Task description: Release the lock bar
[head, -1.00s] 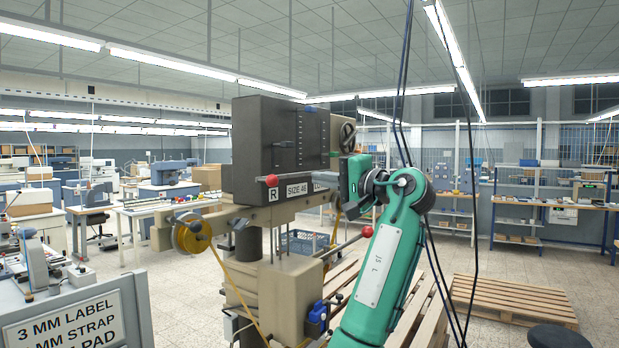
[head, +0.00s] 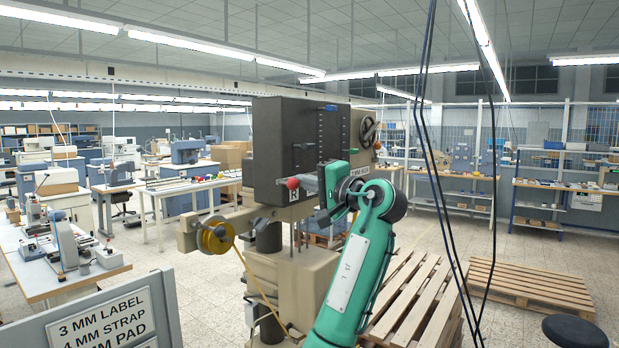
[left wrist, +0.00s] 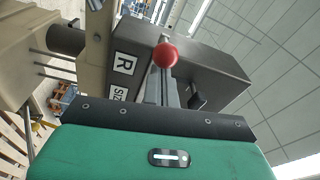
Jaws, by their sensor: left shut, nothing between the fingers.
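The stamping machine's dark head block (head: 283,140) stands above a beige body (head: 290,275). A red ball knob (head: 292,184) is at the block's lower front edge, by the "R" label. The knob also shows large in the left wrist view (left wrist: 165,55). My left gripper (head: 304,183) is shut and empty, its grey fingers pointing at the knob. In the left wrist view the fingertips (left wrist: 161,76) line up just behind the knob; I cannot tell whether they touch it. The lock bar itself is not clearly distinguishable. My right gripper is not in view.
A yellow foil roll (head: 216,238) hangs on the machine's left arm. Wooden pallets (head: 530,285) lie on the floor at right. A grey sign board (head: 110,320) stands at front left. Dark cables (head: 432,170) hang right of my arm.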

